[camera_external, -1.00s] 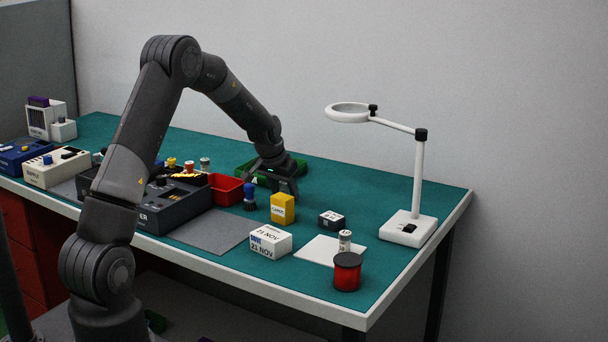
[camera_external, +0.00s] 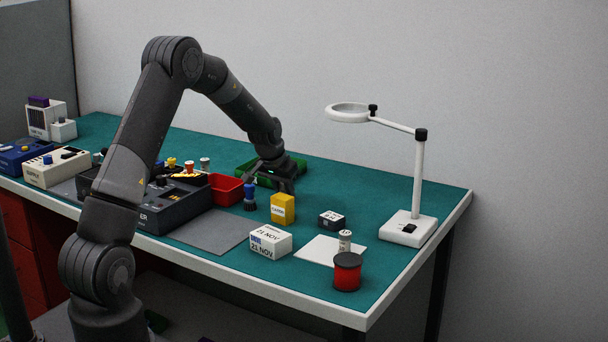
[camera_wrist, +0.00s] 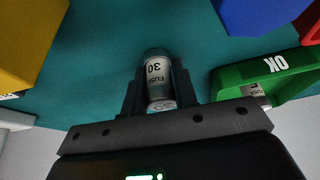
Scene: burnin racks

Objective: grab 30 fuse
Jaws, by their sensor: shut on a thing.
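A red bin (camera_external: 226,190), a blue-topped part (camera_external: 250,198) and a yellow box (camera_external: 283,209) stand near my gripper.

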